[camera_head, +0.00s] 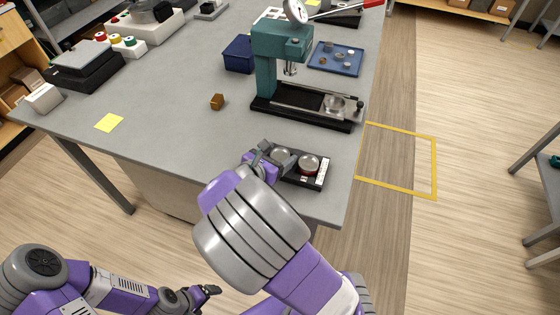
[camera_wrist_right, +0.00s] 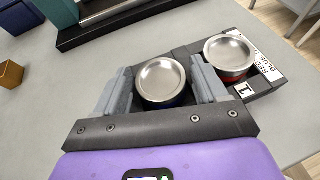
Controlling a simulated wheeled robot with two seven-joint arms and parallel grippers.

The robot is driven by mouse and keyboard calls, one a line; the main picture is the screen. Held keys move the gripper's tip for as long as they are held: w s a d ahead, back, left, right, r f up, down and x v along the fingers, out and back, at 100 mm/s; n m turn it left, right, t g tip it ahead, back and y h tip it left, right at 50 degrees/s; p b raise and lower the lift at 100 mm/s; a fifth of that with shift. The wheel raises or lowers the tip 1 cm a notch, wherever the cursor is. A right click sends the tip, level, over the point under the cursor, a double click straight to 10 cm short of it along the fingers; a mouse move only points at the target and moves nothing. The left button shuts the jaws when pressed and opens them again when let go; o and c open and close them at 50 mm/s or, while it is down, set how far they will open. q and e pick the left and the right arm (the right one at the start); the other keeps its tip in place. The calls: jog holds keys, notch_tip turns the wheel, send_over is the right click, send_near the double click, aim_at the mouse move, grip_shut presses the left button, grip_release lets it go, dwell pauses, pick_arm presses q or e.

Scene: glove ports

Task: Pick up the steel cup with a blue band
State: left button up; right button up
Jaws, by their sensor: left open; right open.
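A steel cup with a dark blue band (camera_wrist_right: 161,82) stands upright in a black tray at the table's front edge. It also shows, partly hidden by my gripper, in the head view (camera_head: 282,153). My right gripper (camera_wrist_right: 160,72) is open, with one finger on each side of this cup; I cannot tell whether they touch it. It shows over the tray in the head view (camera_head: 268,156). A second steel cup with a red band (camera_wrist_right: 230,57) stands beside it, outside the fingers. My left gripper (camera_head: 206,292) is open and empty, low at the bottom left, away from the table.
The black tray (camera_head: 317,184) bears a white label. Behind it stands a green press (camera_head: 268,72) on a black base. A brown block (camera_head: 217,102), a dark blue box (camera_head: 238,55) and a blue tray (camera_head: 350,66) lie around.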

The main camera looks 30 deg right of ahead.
jog(key=c, duration=1.2)
jog(key=shift+r, duration=0.1)
